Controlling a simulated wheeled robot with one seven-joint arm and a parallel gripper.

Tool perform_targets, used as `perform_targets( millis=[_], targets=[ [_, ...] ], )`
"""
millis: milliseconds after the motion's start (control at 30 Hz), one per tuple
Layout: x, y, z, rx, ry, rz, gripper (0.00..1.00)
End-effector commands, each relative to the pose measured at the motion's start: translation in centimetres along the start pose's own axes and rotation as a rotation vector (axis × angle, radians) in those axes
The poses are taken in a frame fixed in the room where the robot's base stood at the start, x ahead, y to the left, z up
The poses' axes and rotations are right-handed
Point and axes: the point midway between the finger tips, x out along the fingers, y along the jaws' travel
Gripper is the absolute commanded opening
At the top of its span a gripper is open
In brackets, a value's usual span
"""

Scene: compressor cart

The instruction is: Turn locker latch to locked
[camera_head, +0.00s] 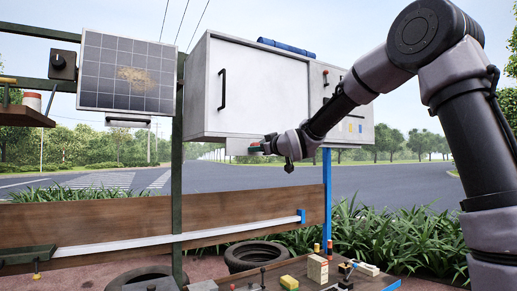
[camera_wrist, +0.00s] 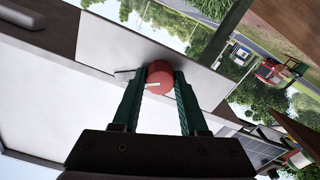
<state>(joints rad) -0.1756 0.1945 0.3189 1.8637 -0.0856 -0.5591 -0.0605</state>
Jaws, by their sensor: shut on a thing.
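The white locker (camera_head: 251,83) hangs on the frame with its door shut and a dark vertical handle (camera_head: 222,89) on the door. The locker latch, a round red knob with a white line (camera_wrist: 160,77), sits on a pale plate at the locker's lower edge. My gripper (camera_wrist: 161,84) has one finger on each side of the knob and is shut on it. A short mark (camera_wrist: 125,74) shows on the plate beside the knob.
A solar panel (camera_head: 127,73) and a dark knob box (camera_head: 63,65) are left of the locker. A control box (camera_head: 347,110) adjoins the locker on the right, behind my arm. Below are a wooden board (camera_head: 130,222), tyres (camera_head: 252,255) and a cluttered bench (camera_head: 325,275). Open air lies beneath the locker.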

Motion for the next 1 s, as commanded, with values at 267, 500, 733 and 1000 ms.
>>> perform_targets(
  millis=[267,500,733,1000],
  targets=[
    [-0.01,-0.10,0.06,-0.261,-0.001,-0.002,0.00],
    [-0.01,-0.11,0.07,-0.489,-0.001,-0.002,0.00],
    [-0.01,-0.08,0.09,-0.700,-0.001,-0.002,0.00],
    [-0.01,-0.11,0.10,-0.896,-0.001,-0.003,0.00]
  ],
)
